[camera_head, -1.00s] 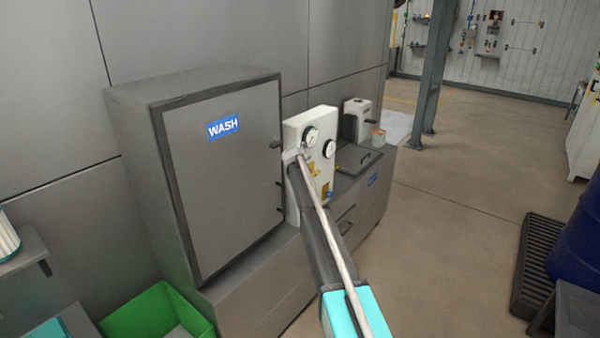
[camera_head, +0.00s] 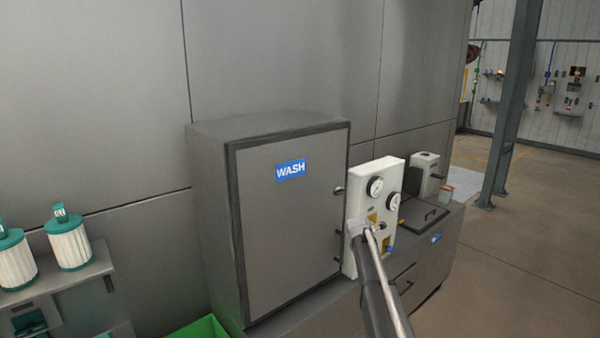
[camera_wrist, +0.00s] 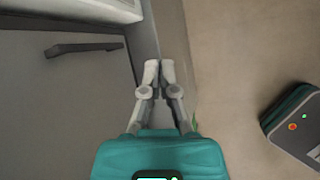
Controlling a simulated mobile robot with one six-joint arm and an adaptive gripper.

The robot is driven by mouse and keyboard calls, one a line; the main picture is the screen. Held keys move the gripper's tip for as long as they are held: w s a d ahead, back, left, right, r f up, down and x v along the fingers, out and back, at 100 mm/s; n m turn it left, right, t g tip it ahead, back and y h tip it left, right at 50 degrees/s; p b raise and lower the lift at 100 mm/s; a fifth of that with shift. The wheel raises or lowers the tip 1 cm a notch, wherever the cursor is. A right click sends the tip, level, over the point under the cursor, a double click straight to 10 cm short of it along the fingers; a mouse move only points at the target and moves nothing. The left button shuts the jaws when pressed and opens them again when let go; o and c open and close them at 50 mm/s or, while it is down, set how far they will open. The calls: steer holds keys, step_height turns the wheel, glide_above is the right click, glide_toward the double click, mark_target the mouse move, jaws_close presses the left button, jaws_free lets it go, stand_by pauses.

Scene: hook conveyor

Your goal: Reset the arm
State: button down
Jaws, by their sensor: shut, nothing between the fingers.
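My gripper (camera_wrist: 159,72) is shut and empty in the wrist view, its two pale fingertips together. It points along the edge between a grey cabinet front with a dark handle (camera_wrist: 84,48) and the bare floor. In the head view my arm reaches up from the lower right, and its end (camera_head: 363,228) overlaps the lower part of the white gauge panel (camera_head: 360,262). I cannot tell from this view whether it touches the panel.
A closed grey WASH cabinet (camera_head: 290,230) stands left of the panel. A lidded counter (camera_head: 427,214) is to the right. White-and-teal canisters (camera_head: 70,243) stand on a shelf at left, above a green bin (camera_head: 203,329). A dark case (camera_wrist: 295,122) rests on open floor (camera_wrist: 245,45).

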steer(key=s+a+f+m+g+y+b, duration=0.1)
steer(key=s+m, duration=0.6)
steer(key=s, duration=0.8)
steer(key=s+a+f+m+g+y+b, duration=0.1)
steer(key=s+a+f+m+g+b, duration=0.2)
steer(key=s, duration=1.2)
steer(key=s+a+f+m+g+y+b, duration=0.1)
steer(key=s+a+f+m+g+b, duration=0.1)
steer(key=s+f+m, duration=0.5)
steer(key=s+a+m+b, duration=0.1)
steer(key=s+a+m, duration=0.1)
steer(key=s+m, duration=0.4)
steer(key=shift+s+a+y, duration=0.15)
steer(key=shift+s+y, duration=0.15)
steer(key=shift+s, duration=0.85)
